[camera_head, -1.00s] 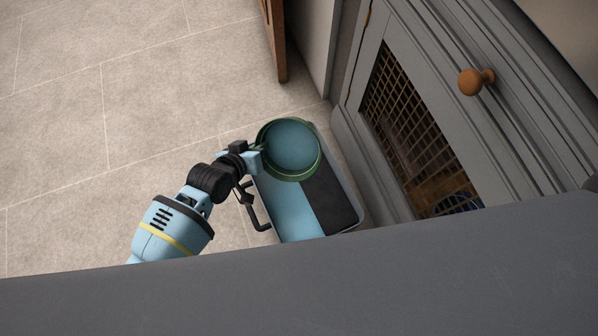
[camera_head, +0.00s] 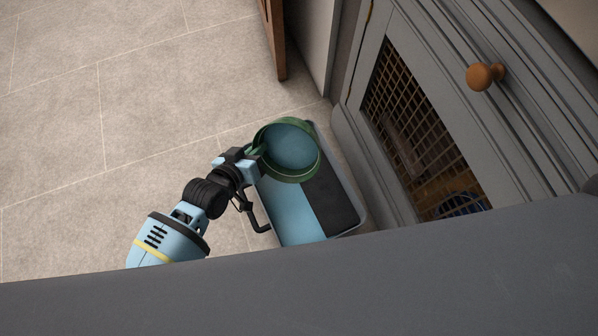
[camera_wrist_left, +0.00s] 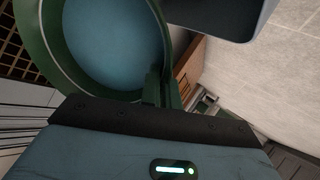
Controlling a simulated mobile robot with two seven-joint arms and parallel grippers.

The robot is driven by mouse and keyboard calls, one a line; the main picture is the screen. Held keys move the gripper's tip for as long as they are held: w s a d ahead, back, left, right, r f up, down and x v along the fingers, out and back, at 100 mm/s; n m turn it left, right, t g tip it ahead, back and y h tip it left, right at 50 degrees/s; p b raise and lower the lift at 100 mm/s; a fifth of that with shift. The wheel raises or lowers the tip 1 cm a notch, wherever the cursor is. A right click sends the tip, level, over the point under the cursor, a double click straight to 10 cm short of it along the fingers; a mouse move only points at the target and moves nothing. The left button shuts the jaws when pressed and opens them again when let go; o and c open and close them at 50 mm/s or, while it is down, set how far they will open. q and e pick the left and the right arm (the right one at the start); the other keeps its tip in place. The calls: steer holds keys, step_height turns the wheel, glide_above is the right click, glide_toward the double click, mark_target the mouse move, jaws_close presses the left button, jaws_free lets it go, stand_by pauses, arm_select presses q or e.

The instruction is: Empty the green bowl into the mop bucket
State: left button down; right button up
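The green bowl (camera_head: 318,157) is over the far end of the mop bucket in the head view, with blue-grey liquid in it. My left gripper (camera_head: 258,160) is shut on its left rim. The bowl looks slightly tilted. In the left wrist view the bowl (camera_wrist_left: 35,45) fills the upper left, with the liquid inside. The mop bucket (camera_head: 345,232) is a grey rectangular tub on the floor, with light blue and a dark panel inside; its far end is hidden under the bowl. Its edge shows in the left wrist view (camera_wrist_left: 262,22). My right gripper is not in view.
A grey cabinet (camera_head: 400,190) with a mesh door and wooden knob (camera_head: 484,76) stands right of the bucket. A dark grey surface (camera_head: 300,290) crosses the foreground. A wooden leg (camera_head: 275,45) stands at the back. The tiled floor on the left is clear.

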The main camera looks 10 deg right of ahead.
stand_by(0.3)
arm_select(q)
steer(key=shift+s+a+f+t+h+b, duration=0.1)
steer(key=shift+s+t+h+b, duration=0.15)
steer(key=shift+b, duration=0.3)
steer(key=shift+s+t+b, duration=0.1)
steer(key=shift+t+b, duration=0.25)
steer(key=shift+b, duration=0.05)
steer(key=shift+a+h, duration=0.1)
steer(key=shift+h, duration=0.15)
stand_by(0.6)
